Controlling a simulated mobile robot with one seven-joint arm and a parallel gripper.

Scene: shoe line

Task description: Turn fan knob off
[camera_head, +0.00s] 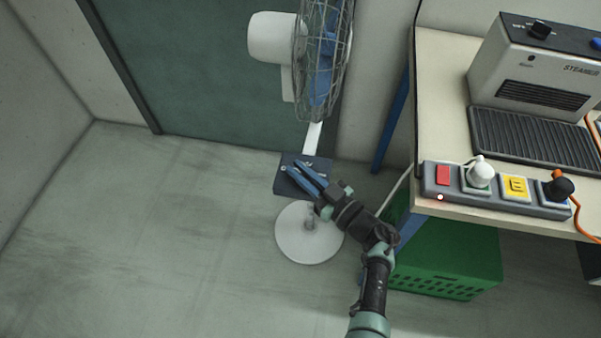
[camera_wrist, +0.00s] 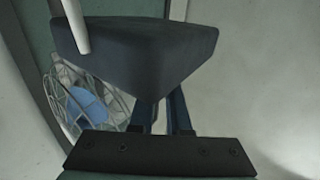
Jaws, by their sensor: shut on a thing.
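The white pedestal fan (camera_head: 285,37) stands against the green door, with its dark control box (camera_head: 318,163) on the pole below the head. My gripper (camera_head: 290,168) reaches the front of this box, its two blue fingers close together and shut on the fan knob there. The knob itself is hidden by the fingers. In the wrist view the control box (camera_wrist: 135,55) fills the upper middle, and my fingers (camera_wrist: 160,105) run up to it and pass out of sight behind its lower edge.
The fan's round white base (camera_head: 300,240) is on the floor below my gripper. At the right is a workbench (camera_head: 440,75) with a steamer (camera_head: 545,60) and a power strip (camera_head: 440,191). A green crate (camera_head: 450,255) sits under it. The floor at left is clear.

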